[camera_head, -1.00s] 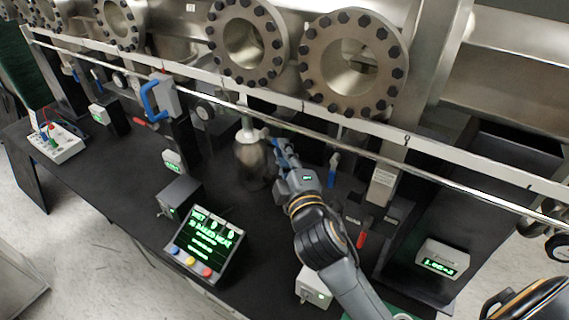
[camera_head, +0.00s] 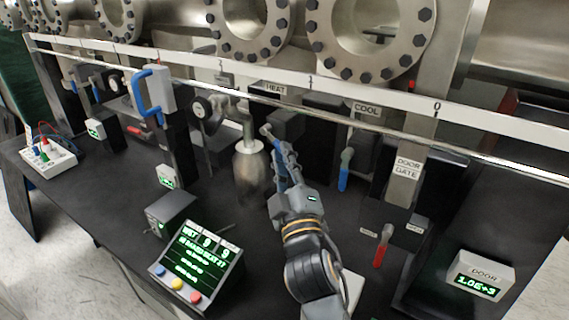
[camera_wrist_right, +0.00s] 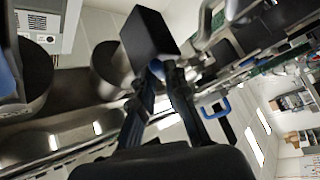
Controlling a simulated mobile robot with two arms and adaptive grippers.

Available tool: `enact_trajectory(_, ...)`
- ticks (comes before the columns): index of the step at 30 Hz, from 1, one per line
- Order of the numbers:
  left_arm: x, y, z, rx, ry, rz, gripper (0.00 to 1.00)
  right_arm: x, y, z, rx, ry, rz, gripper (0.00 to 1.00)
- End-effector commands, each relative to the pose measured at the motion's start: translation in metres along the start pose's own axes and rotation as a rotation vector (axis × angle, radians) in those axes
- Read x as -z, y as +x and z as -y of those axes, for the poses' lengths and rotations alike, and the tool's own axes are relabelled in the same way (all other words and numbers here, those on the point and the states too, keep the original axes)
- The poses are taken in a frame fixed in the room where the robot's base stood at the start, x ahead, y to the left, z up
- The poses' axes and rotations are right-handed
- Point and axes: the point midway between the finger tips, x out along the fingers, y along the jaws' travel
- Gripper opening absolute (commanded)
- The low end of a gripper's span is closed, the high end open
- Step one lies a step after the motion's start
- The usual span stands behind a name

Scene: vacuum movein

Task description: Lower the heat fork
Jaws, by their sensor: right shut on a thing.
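The sign HEAT (camera_head: 275,90) hangs above a dark block (camera_head: 288,124) behind the rail. My right gripper (camera_head: 273,146) is below this sign, its fingers pointing up and away. It is shut on a blue handle, seen in the right wrist view as a small blue end (camera_wrist_right: 156,68) between the fingertips, close to a black block (camera_wrist_right: 150,38). The handle appears to be the heat fork's lever; the fingers hide most of it. The rest of the fork cannot be made out. My left gripper is not in view.
A steel cylinder (camera_head: 250,165) stands close left of my right gripper. A blue lever (camera_head: 345,170) hangs below the COOL sign (camera_head: 367,108) on the right. A red lever (camera_head: 380,250) is further right. A long metal rail (camera_head: 300,105) crosses above. A lit display (camera_head: 197,262) stands in front.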

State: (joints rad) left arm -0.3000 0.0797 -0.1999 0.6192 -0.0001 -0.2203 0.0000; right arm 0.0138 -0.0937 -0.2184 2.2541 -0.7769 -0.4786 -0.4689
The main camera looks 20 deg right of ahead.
Motion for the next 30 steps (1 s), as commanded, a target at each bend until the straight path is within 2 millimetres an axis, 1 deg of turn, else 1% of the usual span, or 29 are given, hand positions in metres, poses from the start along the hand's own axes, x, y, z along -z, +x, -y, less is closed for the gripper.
enact_trajectory(1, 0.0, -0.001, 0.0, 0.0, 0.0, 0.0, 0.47, 0.001, 0.001, -0.003, -0.006, 0.001, -0.002, 0.0)
enact_trajectory(7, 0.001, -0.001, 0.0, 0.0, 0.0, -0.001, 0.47, 0.001, 0.001, -0.003, -0.007, 0.0, -0.003, 0.0)
enact_trajectory(8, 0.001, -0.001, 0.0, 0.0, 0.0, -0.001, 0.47, 0.001, 0.001, -0.004, -0.007, 0.0, -0.003, 0.17)
enact_trajectory(9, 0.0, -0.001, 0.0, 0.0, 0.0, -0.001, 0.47, 0.001, 0.001, -0.003, -0.007, 0.0, -0.003, 0.26)
enact_trajectory(11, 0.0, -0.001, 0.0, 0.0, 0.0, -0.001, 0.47, 0.001, 0.001, -0.003, -0.006, 0.0, -0.003, 0.36)
enact_trajectory(19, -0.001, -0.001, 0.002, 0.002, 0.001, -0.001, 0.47, 0.001, 0.001, -0.002, -0.003, -0.001, -0.002, 0.36)
enact_trajectory(22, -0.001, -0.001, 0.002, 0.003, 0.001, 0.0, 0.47, 0.004, 0.002, -0.006, -0.005, 0.0, -0.003, 0.36)
enact_trajectory(26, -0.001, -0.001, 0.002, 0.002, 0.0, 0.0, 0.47, 0.014, 0.008, -0.021, -0.009, 0.0, -0.007, 0.36)
enact_trajectory(30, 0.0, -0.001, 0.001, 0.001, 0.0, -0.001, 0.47, 0.029, 0.017, -0.045, -0.013, 0.002, -0.008, 0.36)
